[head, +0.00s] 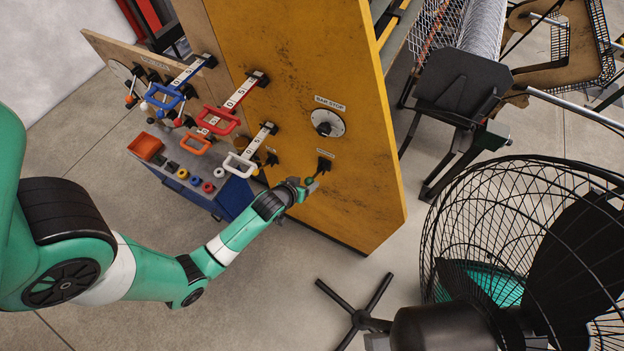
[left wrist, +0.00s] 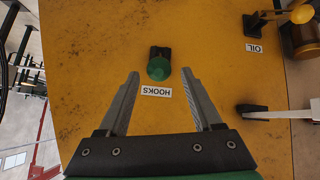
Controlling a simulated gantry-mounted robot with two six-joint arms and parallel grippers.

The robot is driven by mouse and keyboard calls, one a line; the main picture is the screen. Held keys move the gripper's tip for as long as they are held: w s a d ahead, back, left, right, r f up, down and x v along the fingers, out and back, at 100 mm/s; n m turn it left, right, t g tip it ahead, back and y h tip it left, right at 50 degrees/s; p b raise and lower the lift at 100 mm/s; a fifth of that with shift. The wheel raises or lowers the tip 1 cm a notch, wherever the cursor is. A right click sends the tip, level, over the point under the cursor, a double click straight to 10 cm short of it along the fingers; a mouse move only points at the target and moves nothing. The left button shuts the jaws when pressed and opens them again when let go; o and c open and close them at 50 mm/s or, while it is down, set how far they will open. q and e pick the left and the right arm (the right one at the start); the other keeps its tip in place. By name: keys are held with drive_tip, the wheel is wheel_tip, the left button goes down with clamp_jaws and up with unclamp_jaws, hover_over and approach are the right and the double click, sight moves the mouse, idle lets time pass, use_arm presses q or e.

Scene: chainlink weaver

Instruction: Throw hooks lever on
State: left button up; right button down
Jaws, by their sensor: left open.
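The hooks lever (left wrist: 159,65) is a short black lever with a round green knob, on the yellow panel (left wrist: 95,60). The upside-down HOOKS label (left wrist: 156,92) sits beside it. In the head view the lever's black base (head: 324,165) is low on the panel, with the green knob just by my gripper. My left gripper (head: 307,187) is open. In the left wrist view its two fingers (left wrist: 168,82) stand on either side of the label, pointing towards the panel. The knob lies between and slightly beyond the fingertips, with no contact visible. My right gripper is not in view.
The BAR STOP dial (head: 327,123) is above the lever. White (head: 240,165), red (head: 220,121) and blue (head: 163,97) handles stick out to the left. The OIL lever (left wrist: 300,14) is nearby. A caged fan (head: 520,240) stands at right; a blue cart (head: 200,185) stands behind my arm.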

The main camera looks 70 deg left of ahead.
sight(312, 179)
use_arm(q)
drive_tip(key=b+x, duration=0.1)
drive_tip(key=x, duration=0.5)
drive_tip(key=shift+c, duration=0.3)
clamp_jaws()
idle(1.0)
